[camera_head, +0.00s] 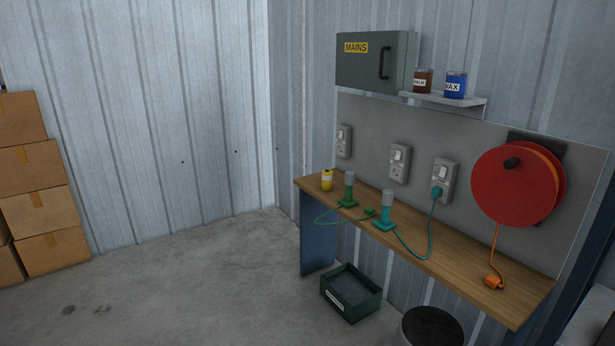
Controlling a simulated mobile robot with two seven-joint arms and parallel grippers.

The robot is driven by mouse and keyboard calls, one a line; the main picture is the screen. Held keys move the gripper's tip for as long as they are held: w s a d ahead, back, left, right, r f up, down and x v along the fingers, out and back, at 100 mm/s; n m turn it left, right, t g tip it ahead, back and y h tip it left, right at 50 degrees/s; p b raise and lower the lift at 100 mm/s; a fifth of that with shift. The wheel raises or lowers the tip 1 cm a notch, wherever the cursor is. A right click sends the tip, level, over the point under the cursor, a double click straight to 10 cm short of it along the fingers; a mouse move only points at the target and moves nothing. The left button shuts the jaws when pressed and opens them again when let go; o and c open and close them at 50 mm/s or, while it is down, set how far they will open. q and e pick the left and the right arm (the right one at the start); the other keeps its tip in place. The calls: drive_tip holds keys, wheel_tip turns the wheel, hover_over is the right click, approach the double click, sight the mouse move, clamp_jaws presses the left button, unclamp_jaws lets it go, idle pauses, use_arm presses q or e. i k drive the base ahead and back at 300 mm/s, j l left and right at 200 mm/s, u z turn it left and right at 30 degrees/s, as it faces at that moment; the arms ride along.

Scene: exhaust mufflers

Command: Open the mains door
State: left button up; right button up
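The mains box is a grey wall cabinet high on the corrugated wall at the upper right. Its front is the mains door (362,64), which looks shut. The door has a yellow MAINS label (356,47) at its upper left and a black vertical bar handle (384,62) near its right edge. Neither of my grippers shows in the head view, so nothing of mine touches the door or handle.
A small shelf (440,98) with a brown can (423,82) and a blue can (454,86) sits right of the box. Below are sockets, a red cable reel (512,186) and a wooden bench (450,262). A green crate (351,308) stands on the floor.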

sight(374, 60)
drive_tip(key=i, duration=1.45)
